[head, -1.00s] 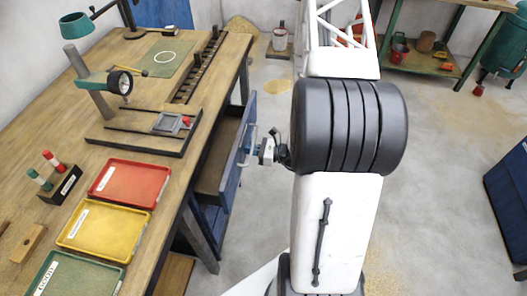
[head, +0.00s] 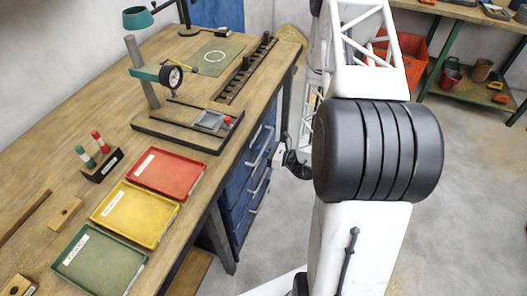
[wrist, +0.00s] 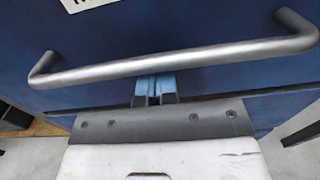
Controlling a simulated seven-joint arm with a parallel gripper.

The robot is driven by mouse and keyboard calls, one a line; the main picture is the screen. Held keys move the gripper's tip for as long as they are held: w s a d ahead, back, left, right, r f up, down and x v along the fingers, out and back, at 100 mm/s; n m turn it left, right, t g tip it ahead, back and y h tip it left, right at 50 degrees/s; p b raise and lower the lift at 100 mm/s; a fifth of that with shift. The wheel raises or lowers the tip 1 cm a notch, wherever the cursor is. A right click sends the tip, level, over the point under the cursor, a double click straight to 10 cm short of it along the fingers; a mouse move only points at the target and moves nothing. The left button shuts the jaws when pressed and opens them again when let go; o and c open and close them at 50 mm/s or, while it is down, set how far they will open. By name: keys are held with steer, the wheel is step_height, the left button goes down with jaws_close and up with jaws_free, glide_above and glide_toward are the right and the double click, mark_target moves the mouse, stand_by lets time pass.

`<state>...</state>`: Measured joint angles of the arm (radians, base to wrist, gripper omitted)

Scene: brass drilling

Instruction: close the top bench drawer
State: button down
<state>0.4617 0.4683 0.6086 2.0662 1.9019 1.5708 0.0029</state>
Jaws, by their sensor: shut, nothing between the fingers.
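The blue top bench drawer (head: 264,124) sits under the right edge of the workbench in the head view, its front about level with the drawer fronts below it. In the wrist view its blue front (wrist: 215,22) fills the upper picture, with a grey bar handle (wrist: 180,61) across it. My gripper (wrist: 155,88) is shut and empty, its blue fingertips close to the front just below the bar. I cannot tell whether they touch it. In the head view my gripper (head: 279,156) is small beside the drawers and partly hidden by my arm.
More blue drawers with handles (head: 255,190) lie below. The wooden bench (head: 95,135) carries red (head: 168,172), yellow (head: 135,212) and green (head: 100,262) trays and a gauge stand (head: 150,90).

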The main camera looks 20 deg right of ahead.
steer(key=shift+w+a+r, duration=0.1)
steer(key=shift+w+a, duration=0.15)
steer(key=shift+w, duration=0.15)
steer(key=shift+d, duration=0.1)
steer(key=v, duration=1.4)
steer(key=shift+s, duration=0.4)
steer(key=shift+d, duration=0.15)
stand_by(0.3)
